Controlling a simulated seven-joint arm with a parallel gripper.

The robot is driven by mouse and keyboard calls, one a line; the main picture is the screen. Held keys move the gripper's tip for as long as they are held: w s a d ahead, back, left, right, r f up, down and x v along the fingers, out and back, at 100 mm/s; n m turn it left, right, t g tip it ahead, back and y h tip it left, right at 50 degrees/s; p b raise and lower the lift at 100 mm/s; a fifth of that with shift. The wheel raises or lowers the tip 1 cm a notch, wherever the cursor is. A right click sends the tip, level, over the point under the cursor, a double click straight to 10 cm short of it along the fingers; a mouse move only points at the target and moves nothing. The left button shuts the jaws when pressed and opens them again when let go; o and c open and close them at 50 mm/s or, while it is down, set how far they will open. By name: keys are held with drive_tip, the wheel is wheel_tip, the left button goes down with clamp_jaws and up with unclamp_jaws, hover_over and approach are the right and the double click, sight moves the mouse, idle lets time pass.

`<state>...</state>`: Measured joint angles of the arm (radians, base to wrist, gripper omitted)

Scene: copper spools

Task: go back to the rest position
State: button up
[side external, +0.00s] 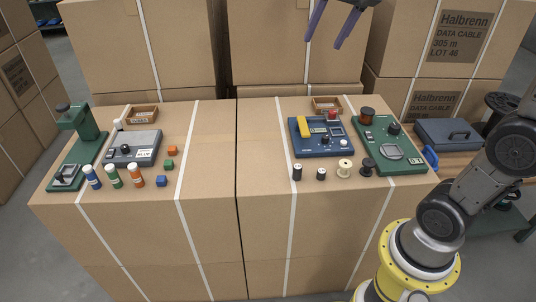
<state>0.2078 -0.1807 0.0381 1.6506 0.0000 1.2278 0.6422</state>
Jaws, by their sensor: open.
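My gripper (331,36) shows at the top of the side external view, its two dark fingers pointing down and spread apart. It is open, with nothing between the fingers. It hangs high above the back of the cardboard-box work surface (217,150), apart from everything on it. Below it and in front are a blue device (305,151) and a green board (402,160) with a copper spool (367,115) at its back left. The upper part of the gripper is cut off by the frame.
At left are a green machine (79,145), a grey device (132,148), several bottles and small cubes. Stacked boxes (300,45) rise behind. The middle is clear.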

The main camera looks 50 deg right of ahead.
drive_tip(key=s+a+f+n+t, duration=0.1)
drive_tip(key=s+a+f+n, duration=0.15)
drive_tip(key=s, duration=0.25)
drive_tip(key=s+a+f+n, duration=0.1)
drive_tip(key=s+a+n, duration=0.15)
drive_tip(key=s, duration=0.25)
drive_tip(key=s+a+f+n+y, duration=0.1)
drive_tip(key=s+a+f+n, duration=0.1)
drive_tip(key=s+f+n, duration=0.2)
drive_tip(key=s+f, duration=0.3)
drive_tip(key=f, duration=0.3)
drive_tip(key=shift+s+f+n, duration=0.15)
drive_tip(key=shift+f+n, duration=0.2)
drive_tip(key=shift+n, duration=0.05)
